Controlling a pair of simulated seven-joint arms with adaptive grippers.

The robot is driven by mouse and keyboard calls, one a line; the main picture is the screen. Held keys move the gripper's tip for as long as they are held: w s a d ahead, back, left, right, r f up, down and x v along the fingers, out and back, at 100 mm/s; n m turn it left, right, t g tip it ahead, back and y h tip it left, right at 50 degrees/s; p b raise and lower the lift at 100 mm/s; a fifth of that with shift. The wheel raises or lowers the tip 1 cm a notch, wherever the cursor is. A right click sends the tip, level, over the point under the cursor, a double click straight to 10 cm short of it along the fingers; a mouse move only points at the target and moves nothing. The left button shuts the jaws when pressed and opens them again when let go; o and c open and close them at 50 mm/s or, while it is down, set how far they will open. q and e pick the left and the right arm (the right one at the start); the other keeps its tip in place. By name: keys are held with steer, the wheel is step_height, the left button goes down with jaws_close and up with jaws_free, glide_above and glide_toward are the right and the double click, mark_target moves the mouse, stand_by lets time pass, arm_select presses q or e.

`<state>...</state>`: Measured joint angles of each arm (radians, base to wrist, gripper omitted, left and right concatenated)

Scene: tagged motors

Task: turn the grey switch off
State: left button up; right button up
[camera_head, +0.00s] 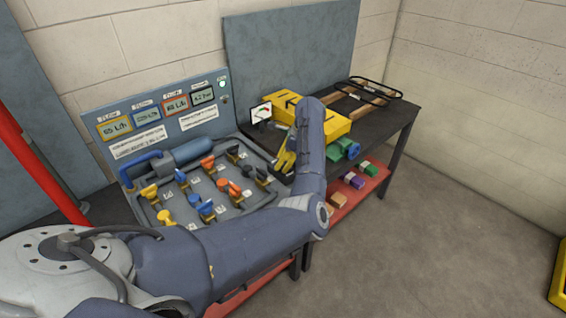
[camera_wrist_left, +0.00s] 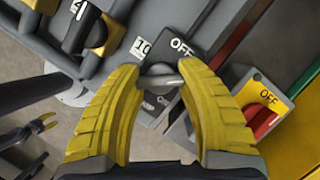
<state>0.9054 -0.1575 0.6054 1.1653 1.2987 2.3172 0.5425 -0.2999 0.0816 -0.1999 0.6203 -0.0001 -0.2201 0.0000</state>
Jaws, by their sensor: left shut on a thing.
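My left gripper (camera_wrist_left: 160,72) has two yellow ribbed fingers. In the left wrist view their tips are closed on the small grey switch (camera_wrist_left: 161,83), one on each side. A white OFF label (camera_wrist_left: 181,47) sits just above the switch, and a label reading 10 (camera_wrist_left: 141,46) is beside it. In the head view the left gripper (camera_head: 284,160) points down at the right edge of the tray of switches. The grey switch cannot be made out there, and my arm covers part of the tray. My right gripper is in neither view.
A yellow box with a red switch (camera_wrist_left: 264,120) is close on the right in the wrist view. The grey tray (camera_head: 228,212) holds several coloured handles. A yellow case (camera_head: 308,116) and black frame stand behind. A lower red shelf (camera_head: 370,185) carries small blocks.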

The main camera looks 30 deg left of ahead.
arm_select(q)
steer(key=n, duration=0.2)
steer(key=n+g, duration=0.1)
steer(key=n+h, duration=0.1)
steer(key=n, duration=0.1)
steer(key=shift+a+r+n+g, duration=0.1)
steer(key=shift+a+n+g, duration=0.2)
steer(key=shift+g, duration=0.1)
steer(key=n+h, duration=0.1)
steer(key=n, duration=0.2)
steer(key=shift+g, duration=0.3)
steer(key=shift+n+h, duration=0.3)
steer(key=shift+n, duration=0.3)
steer(key=shift+s, duration=0.1)
steer(key=o, duration=0.7)
steer(key=shift+f, duration=0.2)
steer(key=o, duration=0.4)
steer(key=shift+s+r, duration=0.1)
steer(key=shift+o, duration=1.1)
steer(key=shift+d, duration=0.1)
